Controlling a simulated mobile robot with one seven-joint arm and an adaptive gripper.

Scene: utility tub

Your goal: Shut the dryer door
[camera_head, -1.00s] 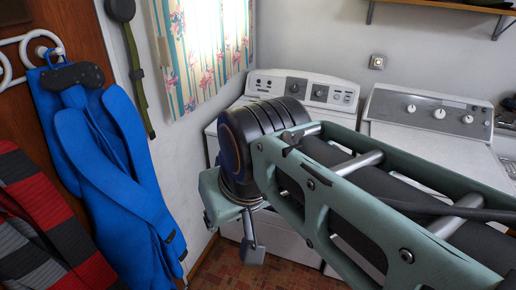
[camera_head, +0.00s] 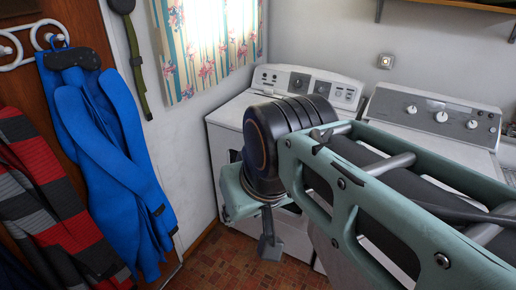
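Two white machines stand side by side at the back wall; I cannot tell for sure which is the dryer. The left machine (camera_head: 228,117) has a panel with buttons and dark knobs, and my arm covers much of its front. A small dark patch (camera_head: 235,156) shows on that front beside my arm; I cannot tell whether it is a door or an opening. The right machine (camera_head: 402,138) has a grey panel with white knobs. My gripper (camera_head: 268,240) hangs below my wrist in front of the left machine, mostly hidden, its opening unclear.
A blue garment (camera_head: 110,160) and a red, grey and black striped one (camera_head: 50,205) hang on the left by a brown door (camera_head: 85,20). A flowered curtain (camera_head: 205,45) hangs on the wall. Some tiled floor (camera_head: 215,262) is free below my gripper.

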